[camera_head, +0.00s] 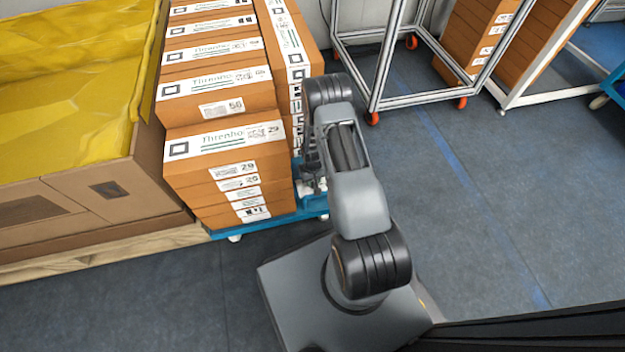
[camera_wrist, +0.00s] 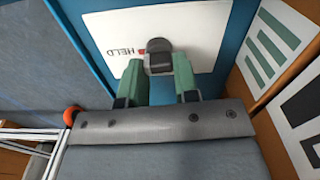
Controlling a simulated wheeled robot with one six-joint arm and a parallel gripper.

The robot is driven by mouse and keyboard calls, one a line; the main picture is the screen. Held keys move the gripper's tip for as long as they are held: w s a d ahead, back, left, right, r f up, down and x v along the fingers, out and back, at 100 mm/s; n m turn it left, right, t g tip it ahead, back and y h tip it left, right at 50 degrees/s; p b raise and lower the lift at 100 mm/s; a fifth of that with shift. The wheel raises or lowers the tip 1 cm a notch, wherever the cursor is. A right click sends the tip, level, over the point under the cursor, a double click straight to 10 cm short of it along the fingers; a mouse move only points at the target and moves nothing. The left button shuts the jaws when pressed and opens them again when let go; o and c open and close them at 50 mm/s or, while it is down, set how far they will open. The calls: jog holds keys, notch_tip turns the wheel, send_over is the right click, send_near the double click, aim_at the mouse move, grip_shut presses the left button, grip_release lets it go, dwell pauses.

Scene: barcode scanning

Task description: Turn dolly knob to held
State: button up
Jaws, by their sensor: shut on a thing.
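The dolly knob (camera_wrist: 158,46) is dark grey and sits on a white plate (camera_wrist: 105,30) in the wrist view. The word HELD and a small red mark are printed beside the knob, on its left. My gripper (camera_wrist: 160,74) has green fingers, one on each side of the knob, and is shut on it. The knob's lower part is hidden between the fingers, and I cannot tell which setting it points to. The blue dolly (camera_head: 268,224) stands under the box stacks in the head view. There my arm hides the knob and most of my gripper.
Orange-brown boxes (camera_head: 225,153) are stacked on the dolly. A large carton with yellow wrapping (camera_head: 70,90) stands on a pallet at left. A white-framed rack (camera_head: 372,103) with orange casters stands behind. The floor (camera_head: 500,200) at right is clear.

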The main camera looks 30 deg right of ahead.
jog(key=shift+s+m, duration=0.1)
jog(key=shift+m, duration=0.6)
jog(key=o, duration=0.9)
notch_tip(320, 180, up, 14)
jog(key=p, duration=0.5)
jog(key=shift+f, duration=0.1)
